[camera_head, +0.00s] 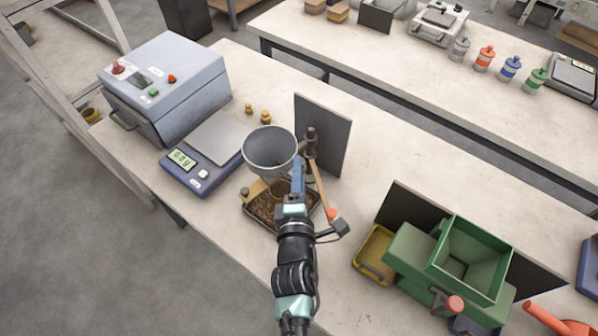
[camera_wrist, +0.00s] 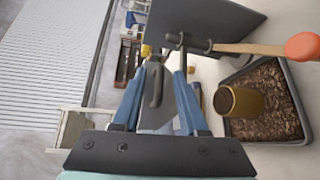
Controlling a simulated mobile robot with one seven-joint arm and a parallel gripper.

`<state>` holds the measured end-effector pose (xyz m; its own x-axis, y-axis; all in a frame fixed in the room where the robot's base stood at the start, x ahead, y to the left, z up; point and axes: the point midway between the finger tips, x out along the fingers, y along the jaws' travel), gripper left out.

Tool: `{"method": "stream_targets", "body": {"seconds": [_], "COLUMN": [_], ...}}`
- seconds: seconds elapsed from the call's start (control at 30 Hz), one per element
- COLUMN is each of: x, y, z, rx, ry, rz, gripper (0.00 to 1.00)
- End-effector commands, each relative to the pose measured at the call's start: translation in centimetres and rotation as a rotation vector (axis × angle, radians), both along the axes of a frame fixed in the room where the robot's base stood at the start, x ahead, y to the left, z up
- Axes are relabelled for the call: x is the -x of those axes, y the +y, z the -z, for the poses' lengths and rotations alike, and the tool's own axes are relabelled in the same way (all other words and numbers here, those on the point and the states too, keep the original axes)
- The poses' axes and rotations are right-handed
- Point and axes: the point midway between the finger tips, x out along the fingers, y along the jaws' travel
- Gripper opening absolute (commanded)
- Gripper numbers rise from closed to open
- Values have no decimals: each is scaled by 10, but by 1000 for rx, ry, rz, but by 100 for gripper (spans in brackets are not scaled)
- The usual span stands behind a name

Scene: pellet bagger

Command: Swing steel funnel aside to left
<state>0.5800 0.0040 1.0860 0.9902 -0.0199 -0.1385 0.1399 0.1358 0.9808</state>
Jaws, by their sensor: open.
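The grey steel funnel (camera_head: 268,151) stands over a dark tray of brown pellets (camera_head: 262,208), beside an upright dark panel (camera_head: 326,136). My gripper (camera_head: 298,168) is at the right side of the funnel, its fingers partly hiding what lies behind. In the wrist view my gripper (camera_wrist: 158,78) is open, with a dark upright bar (camera_wrist: 155,84) between its two blue fingers. Contact cannot be told. The wrist view also shows a wooden lever with an orange knob (camera_wrist: 303,46) and a brass cylinder (camera_wrist: 238,101) by the pellet tray.
A blue scale (camera_head: 204,160) and a grey-blue machine (camera_head: 165,85) stand left of the funnel. Two brass weights (camera_head: 265,117) stand behind it. A green hopper (camera_head: 462,262) with a yellow tray (camera_head: 376,254) stands at the right.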

Motion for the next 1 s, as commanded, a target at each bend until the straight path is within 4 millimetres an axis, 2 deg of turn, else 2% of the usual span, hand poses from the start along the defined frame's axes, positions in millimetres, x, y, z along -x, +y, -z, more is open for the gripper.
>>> {"method": "stream_targets", "body": {"seconds": [0.37, 0.5, 0.6, 1.0], "x": [-4, -4, -4, -3], "y": [0, 0, 0, -1], "z": [0, 0, 1, 3], "rx": [0, 0, 0, 0], "ry": [0, 0, 1, 6], "rz": [0, 0, 0, 2], "gripper": [40, 15, 0, 0]}}
